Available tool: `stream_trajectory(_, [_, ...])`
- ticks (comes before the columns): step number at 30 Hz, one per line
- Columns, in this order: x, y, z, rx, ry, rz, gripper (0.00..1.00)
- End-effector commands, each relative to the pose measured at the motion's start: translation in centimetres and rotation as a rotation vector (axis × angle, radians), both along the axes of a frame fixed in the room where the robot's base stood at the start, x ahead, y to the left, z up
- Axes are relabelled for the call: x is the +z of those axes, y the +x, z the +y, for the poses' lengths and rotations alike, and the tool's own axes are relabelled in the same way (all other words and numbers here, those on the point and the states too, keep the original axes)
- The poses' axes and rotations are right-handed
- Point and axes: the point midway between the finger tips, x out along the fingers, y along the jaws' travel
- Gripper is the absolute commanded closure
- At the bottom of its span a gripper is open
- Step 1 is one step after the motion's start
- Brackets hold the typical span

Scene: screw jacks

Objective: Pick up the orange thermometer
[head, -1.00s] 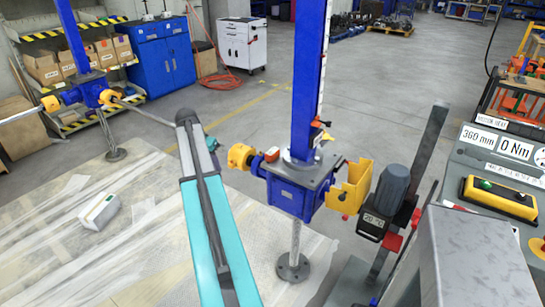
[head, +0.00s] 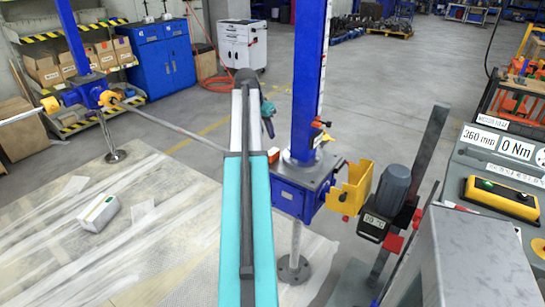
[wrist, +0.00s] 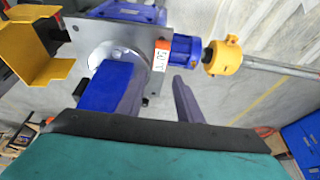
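The orange thermometer (wrist: 159,56), a small orange-and-white piece with a temperature marking, sits on the plate of the blue screw jack, beside a blue motor (wrist: 179,53). In the head view a sliver of the orange thermometer (head: 273,155) shows at the right edge of my arm, which hides the rest. My gripper (wrist: 157,80) is open and empty in the wrist view. Its two dark fingers are apart, and the thermometer appears beyond the gap between them. In the head view my gripper (head: 267,115) is mostly hidden behind my arm.
The tall blue column (head: 309,80) of the jack rises close to my gripper. A yellow bracket (head: 352,188) is on the jack's right side. A yellow coupling (wrist: 223,56) and shaft lie beyond the motor. A grey control desk (head: 500,190) stands at right.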

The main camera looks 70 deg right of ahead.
Motion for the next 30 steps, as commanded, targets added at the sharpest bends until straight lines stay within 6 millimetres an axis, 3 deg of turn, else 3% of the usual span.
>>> stream_trajectory(8, [-0.9,-0.1,-0.3,0.001,0.001,0.001,0.67])
stream_trajectory(30, [-7.8,-0.8,-3.1,0.000,0.001,0.000,0.67])
